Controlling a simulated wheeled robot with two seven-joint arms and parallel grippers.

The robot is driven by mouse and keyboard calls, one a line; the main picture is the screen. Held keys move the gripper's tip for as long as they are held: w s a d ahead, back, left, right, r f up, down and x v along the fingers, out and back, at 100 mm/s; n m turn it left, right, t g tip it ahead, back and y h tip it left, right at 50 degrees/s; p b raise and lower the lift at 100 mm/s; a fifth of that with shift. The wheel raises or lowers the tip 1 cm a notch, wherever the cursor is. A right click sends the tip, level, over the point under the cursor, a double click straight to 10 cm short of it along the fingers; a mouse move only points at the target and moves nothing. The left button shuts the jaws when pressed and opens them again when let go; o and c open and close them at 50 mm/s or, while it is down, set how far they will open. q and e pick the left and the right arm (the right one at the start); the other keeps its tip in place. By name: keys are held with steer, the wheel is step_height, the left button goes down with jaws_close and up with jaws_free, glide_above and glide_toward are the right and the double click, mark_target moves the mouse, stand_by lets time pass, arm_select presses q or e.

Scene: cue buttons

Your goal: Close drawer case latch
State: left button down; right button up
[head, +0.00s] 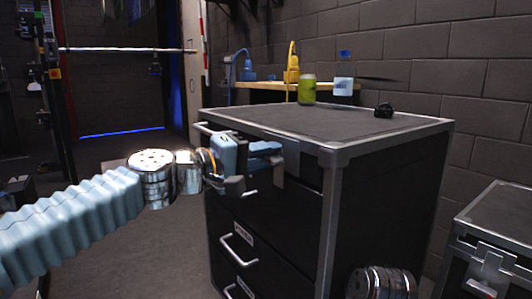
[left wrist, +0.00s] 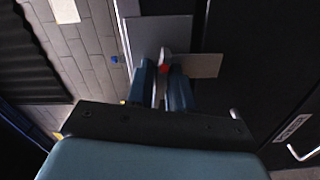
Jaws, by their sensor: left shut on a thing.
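The black drawer case (head: 385,190) with grey metal edges stands in the middle of the head view, with pull handles on its front. My left gripper (head: 268,149) is at the upper front of the case, just below its top edge. A grey latch plate (head: 291,168) shows beside the fingertips. In the left wrist view, the fingers of my left gripper (left wrist: 163,88) are shut on a small pale latch part with a red spot (left wrist: 164,67), in front of a grey plate (left wrist: 158,35). The fingers partly hide the latch. My right gripper is not in view.
A green jar (head: 307,90), a clear bottle with a blue cap (head: 344,72) and a small black object (head: 383,110) are at the back of the case top or behind it. Another metal-edged case (head: 505,215) stands at right. Floor is open at left.

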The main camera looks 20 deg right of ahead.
arm_select(q)
steer(key=shift+n+p, duration=0.3)
steer(key=shift+n, duration=0.9)
steer(key=c, duration=1.2)
jaws_free()
steer(key=shift+c, duration=0.2)
steer(key=b+v, duration=0.2)
steer(key=v, duration=1.2)
steer(key=shift+b, duration=0.3)
steer(key=shift+w, duration=0.1)
